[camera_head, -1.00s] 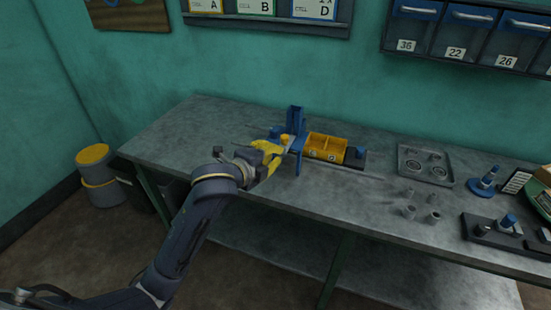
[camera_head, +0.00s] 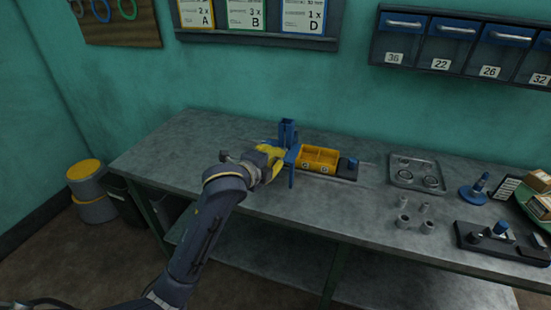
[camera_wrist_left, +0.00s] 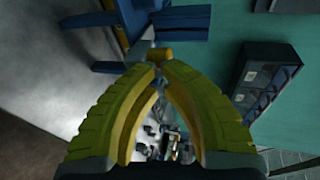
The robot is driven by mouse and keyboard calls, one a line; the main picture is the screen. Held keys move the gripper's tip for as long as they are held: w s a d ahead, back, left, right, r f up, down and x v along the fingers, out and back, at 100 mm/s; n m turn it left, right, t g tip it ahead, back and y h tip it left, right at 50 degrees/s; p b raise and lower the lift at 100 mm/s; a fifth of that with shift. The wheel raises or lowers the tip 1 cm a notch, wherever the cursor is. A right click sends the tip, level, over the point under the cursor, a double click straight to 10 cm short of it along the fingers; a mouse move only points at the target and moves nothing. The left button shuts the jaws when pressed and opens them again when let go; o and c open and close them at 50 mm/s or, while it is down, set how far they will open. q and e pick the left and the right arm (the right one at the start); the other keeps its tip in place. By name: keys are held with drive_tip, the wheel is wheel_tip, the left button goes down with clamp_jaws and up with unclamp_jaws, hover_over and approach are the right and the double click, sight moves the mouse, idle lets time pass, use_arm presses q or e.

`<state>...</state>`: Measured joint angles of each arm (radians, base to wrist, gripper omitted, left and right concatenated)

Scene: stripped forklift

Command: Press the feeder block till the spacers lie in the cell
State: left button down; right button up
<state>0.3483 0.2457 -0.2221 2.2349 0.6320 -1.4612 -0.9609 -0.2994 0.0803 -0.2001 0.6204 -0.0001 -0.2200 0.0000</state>
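A blue upright stand (camera_head: 287,133) is on the bench, left of a yellow two-compartment tray (camera_head: 319,155) on a dark base. My left gripper (camera_head: 279,156) is at the stand's left side, its yellow fingers close to the blue part. In the left wrist view its fingertips (camera_wrist_left: 157,72) nearly meet, with nothing clearly held. A small yellow knob (camera_wrist_left: 157,53) lies just beyond the tips, in front of blue framework (camera_wrist_left: 165,24); I cannot tell whether they touch. Which part is the feeder block is unclear. No spacers can be made out in the tray. My right gripper is not in view.
A grey tray (camera_head: 416,172) with round parts and several loose grey cylinders (camera_head: 404,221) are right of the stand. A dark fixture (camera_head: 500,243) and a blue peg stand (camera_head: 474,191) sit further right. The bench's left end (camera_head: 180,150) is clear.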

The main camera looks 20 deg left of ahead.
use_arm(q)
drive_tip(key=w, duration=0.5)
drive_tip(key=shift+w+d, duration=0.15)
drive_tip(key=shift+w, duration=0.1)
drive_tip(key=s, duration=0.2)
drive_tip(key=s+a, duration=0.1)
drive_tip(key=shift+s, duration=0.35)
drive_tip(key=v, duration=1)
drive_tip(key=shift+s, duration=0.1)
idle(0.7)
